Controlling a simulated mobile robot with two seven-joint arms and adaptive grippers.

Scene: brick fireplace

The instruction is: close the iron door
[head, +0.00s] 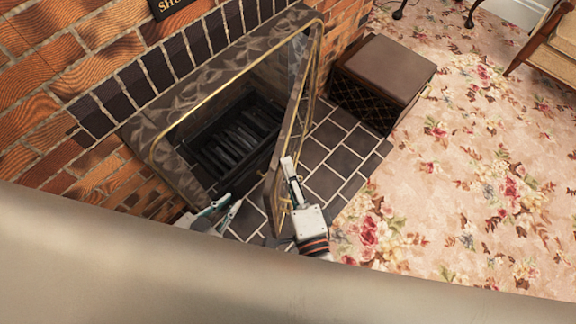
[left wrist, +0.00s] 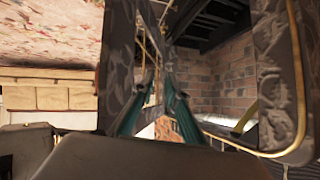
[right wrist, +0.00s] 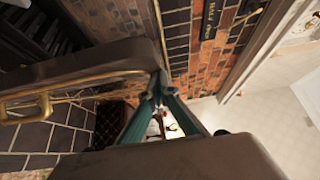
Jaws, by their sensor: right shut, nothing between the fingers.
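The iron door (head: 287,133) stands open at the right side of the fireplace opening, swung out toward me, with gold trim along its edge. In the left wrist view the patterned door (left wrist: 117,65) rises beside the fingers. In the right wrist view the door (right wrist: 90,60) is a dark slab with gold trim. My left gripper (head: 228,203) is open and empty, low in front of the opening, on the door's inner side. My right gripper (head: 288,164) is shut and empty at the door's outer side, very close to it; I cannot tell if they touch.
The patterned iron frame (head: 150,122) surrounds the opening, with a black grate (head: 235,145) inside. A brown padded box (head: 385,70) stands on the dark tiled hearth (head: 325,180) right of the door. Flowered carpet (head: 480,180) lies clear beyond it.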

